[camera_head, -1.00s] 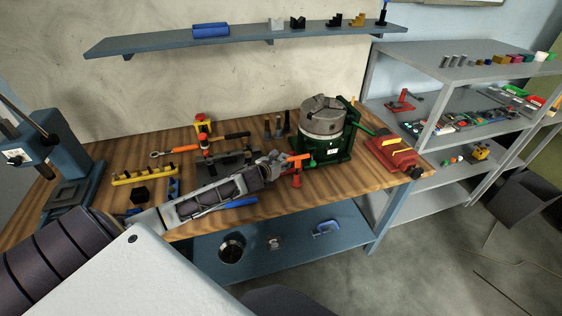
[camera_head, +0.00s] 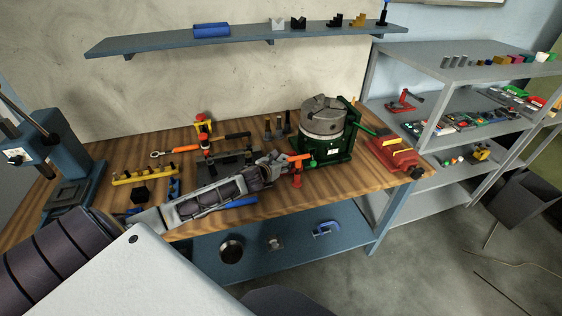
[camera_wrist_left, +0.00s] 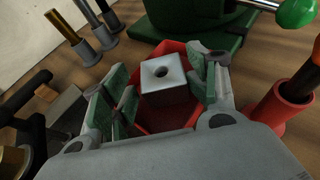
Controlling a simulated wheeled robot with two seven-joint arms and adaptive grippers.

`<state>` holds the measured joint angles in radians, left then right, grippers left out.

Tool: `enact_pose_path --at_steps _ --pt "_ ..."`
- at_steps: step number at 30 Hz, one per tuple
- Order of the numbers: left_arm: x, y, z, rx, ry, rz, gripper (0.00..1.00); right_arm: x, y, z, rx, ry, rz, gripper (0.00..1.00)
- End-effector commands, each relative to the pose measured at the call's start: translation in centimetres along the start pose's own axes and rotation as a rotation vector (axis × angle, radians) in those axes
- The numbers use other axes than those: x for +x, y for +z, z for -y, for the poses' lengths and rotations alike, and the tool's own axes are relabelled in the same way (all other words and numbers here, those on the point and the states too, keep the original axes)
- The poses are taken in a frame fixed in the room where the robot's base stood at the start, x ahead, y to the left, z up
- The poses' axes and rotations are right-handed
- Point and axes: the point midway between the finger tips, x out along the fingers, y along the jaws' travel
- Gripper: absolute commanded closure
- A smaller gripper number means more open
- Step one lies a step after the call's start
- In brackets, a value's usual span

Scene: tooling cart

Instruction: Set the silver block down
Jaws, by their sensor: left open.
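The silver block (camera_wrist_left: 164,82) is a pale grey cube with a round hole in its top, seen in the left wrist view. It rests upright on or in a red angular piece (camera_wrist_left: 160,118), which is partly hidden by the block and fingers. My left gripper (camera_wrist_left: 166,90) is open, with one green-padded finger on each side of the block and visible gaps between. In the head view my left gripper (camera_head: 279,160) is low over the wooden bench, left of the green-based chuck. The block is hard to make out there. My right gripper is not in view.
The chuck on a green base (camera_head: 324,120) stands close to the right of the gripper. An orange-topped red tool (camera_head: 297,175) is near its front. Grey posts (camera_head: 276,127) stand behind. A dark fixture (camera_head: 226,167) and yellow rack (camera_head: 144,176) lie to the left.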

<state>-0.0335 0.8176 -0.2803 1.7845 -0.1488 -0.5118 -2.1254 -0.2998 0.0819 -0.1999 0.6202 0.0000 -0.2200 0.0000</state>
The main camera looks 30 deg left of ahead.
Motion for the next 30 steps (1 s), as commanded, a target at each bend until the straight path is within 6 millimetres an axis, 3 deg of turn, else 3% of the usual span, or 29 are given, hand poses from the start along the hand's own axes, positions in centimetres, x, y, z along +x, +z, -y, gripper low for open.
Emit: enact_pose_path --at_steps 1,14,30 --pt "-0.1 -2.1 0.3 0.001 -0.002 -0.032 0.34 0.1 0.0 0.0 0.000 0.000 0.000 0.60" --pt "-0.6 -0.8 0.4 0.000 -0.004 -0.031 0.34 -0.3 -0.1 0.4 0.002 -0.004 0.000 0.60" --pt "-4.3 -0.1 0.2 0.004 -0.003 -0.020 0.34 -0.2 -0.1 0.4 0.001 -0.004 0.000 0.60"
